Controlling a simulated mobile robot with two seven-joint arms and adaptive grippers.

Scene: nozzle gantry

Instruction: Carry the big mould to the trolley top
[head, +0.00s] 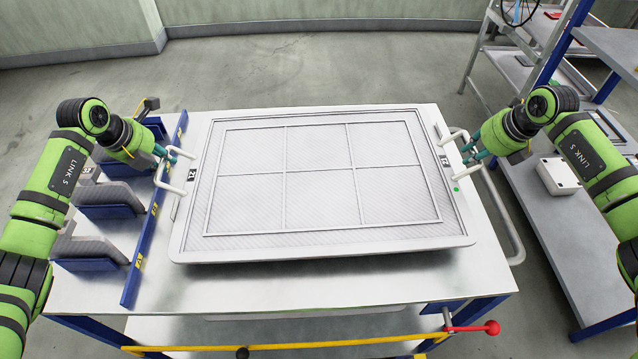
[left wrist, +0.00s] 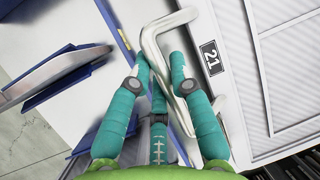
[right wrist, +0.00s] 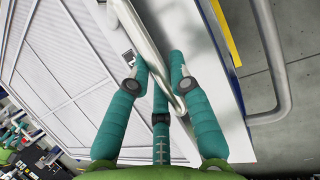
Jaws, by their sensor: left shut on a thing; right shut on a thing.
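The big mould (head: 322,246) is a wide pale rectangular tray with a ribbed grid of panels, black number tags and a white handle at each end. It lies level over the pale trolley top (head: 140,300), with dark shadow under its front edge; I cannot tell whether it touches. My left gripper (head: 170,154) is shut on the left handle (head: 164,182), which also shows between the fingers in the left wrist view (left wrist: 155,45). My right gripper (head: 468,155) is shut on the right handle (head: 452,137), also seen in the right wrist view (right wrist: 140,35).
A blue rack (head: 135,262) with grey curved pieces (head: 100,194) stands left of the mould. Shelving with a white box (head: 558,176) stands further right.

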